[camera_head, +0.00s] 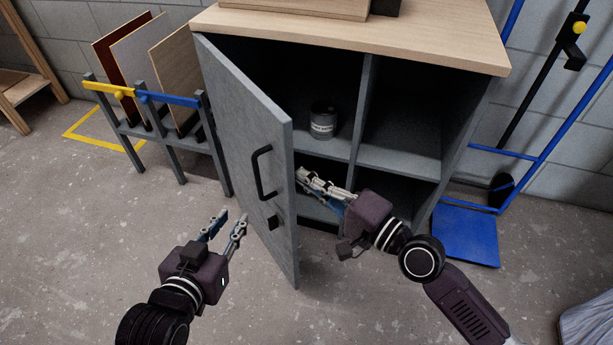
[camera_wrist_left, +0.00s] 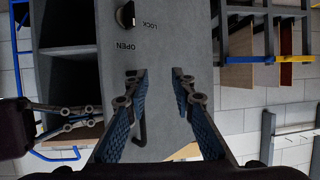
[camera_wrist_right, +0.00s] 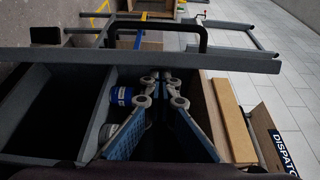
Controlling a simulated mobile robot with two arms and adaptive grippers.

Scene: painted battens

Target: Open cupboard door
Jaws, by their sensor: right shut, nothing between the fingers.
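The grey cupboard (camera_head: 490,55) has its left door (camera_head: 228,130) standing partly open, swung out from its left side. A black bar handle (camera_head: 263,173) and a dark latch (camera_head: 273,222) are on the door's outer face. The left wrist view shows the latch (camera_wrist_left: 126,15) beside the words OPEN and LOCK, upside down. My left gripper (camera_head: 231,222) is open and empty, in front of the door's outer face. My right gripper (camera_head: 301,178) is shut and empty, just inside the door's free edge; whether it touches the door I cannot tell.
A grey can (camera_head: 323,121) stands on the upper left shelf. A rack with several panels (camera_head: 172,75) is left of the cupboard, near the door's hinge side. A blue hand truck (camera_head: 466,232) stands at the right. The floor in front is clear.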

